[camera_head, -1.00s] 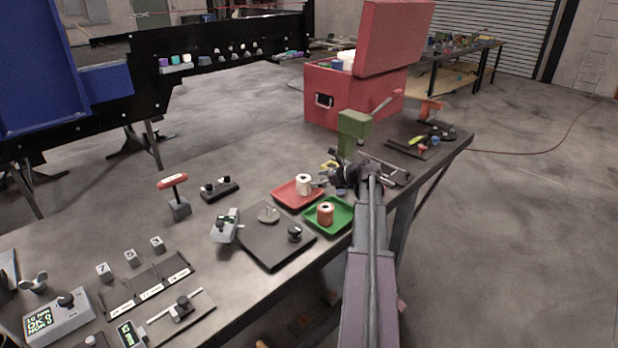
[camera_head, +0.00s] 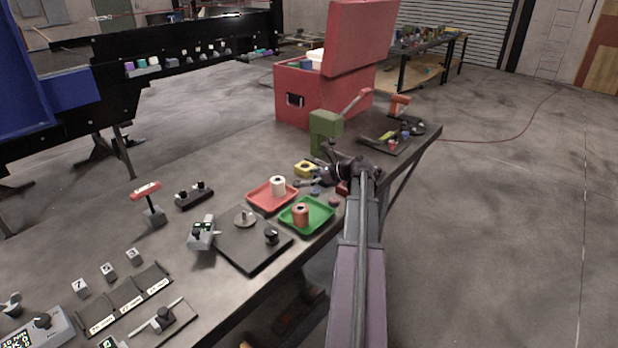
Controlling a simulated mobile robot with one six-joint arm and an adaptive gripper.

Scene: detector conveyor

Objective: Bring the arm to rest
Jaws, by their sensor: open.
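My gripper (camera_head: 312,167) is at the far right part of the workbench (camera_head: 120,215), at the end of my arm, which reaches in from the bottom of the picture. Its dark fingers point left and are spread open, with nothing held between them. In the picture they are close to a yellow block (camera_head: 305,168) with a dark hole; the block rests on the bench. I cannot tell how high the fingers are above the bench. A green press-like device (camera_head: 324,130) stands just behind the gripper.
A red tray (camera_head: 259,203) holds a white spool (camera_head: 278,185); a green tray (camera_head: 322,220) holds an orange-red spool (camera_head: 300,213). Both are left of my arm. A large open red case (camera_head: 330,100) stands at the back. Open floor (camera_head: 500,230) lies to the right.

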